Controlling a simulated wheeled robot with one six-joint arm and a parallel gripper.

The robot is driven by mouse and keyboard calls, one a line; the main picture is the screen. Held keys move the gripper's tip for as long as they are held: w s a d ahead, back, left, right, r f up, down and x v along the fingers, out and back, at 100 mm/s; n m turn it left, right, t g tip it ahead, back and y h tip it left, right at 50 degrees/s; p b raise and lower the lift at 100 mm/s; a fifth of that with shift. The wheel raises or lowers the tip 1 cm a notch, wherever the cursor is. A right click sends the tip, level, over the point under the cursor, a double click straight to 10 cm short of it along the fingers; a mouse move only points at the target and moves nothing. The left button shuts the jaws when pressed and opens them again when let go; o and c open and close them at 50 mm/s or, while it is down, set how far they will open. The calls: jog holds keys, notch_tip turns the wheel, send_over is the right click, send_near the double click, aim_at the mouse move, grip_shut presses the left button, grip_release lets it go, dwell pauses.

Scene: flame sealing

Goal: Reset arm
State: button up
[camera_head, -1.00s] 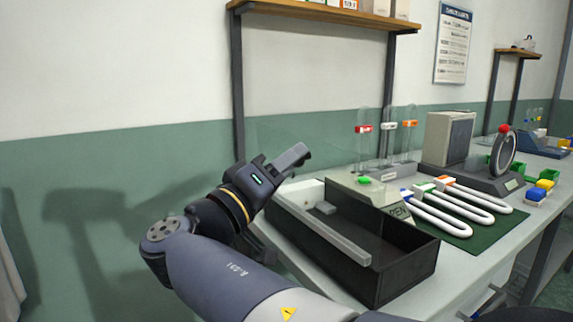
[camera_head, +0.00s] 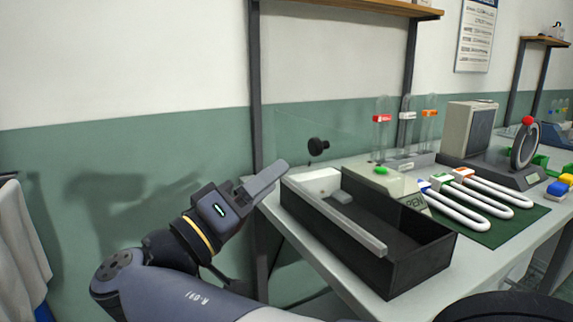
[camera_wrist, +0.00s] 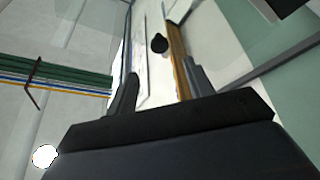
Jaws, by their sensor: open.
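My gripper (camera_head: 265,180) is raised in front of the wall, left of the workbench (camera_head: 345,270), with its fingers pointing up and to the right. It is open and empty. In the wrist view its fingers (camera_wrist: 155,90) stand apart with nothing between them close by. A black box (camera_head: 425,272) with an open top and a pale bar along its front edge lies to the right of the gripper, apart from it. A black round knob (camera_head: 318,146) shows beyond the fingertips, on a clear panel; it also shows in the wrist view (camera_wrist: 159,43).
White U-shaped tubes (camera_head: 462,204) lie on a green mat (camera_head: 505,234). Upright glass tubes with coloured labels stand in a rack (camera_head: 410,161) behind. A grey box (camera_head: 468,130) and a wheel device (camera_head: 524,145) stand farther right. A cloth (camera_head: 22,240) hangs at far left.

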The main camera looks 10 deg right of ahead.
aim_at(312, 148)
jog(key=shift+v, duration=0.95)
jog(key=b+x, duration=0.1)
jog(key=x, duration=0.9)
jog(key=shift+w+d+r, duration=0.25)
jog(key=shift+w+d, duration=0.05)
jog(key=shift+d, duration=0.1)
jog(key=shift+s+a+f, duration=0.1)
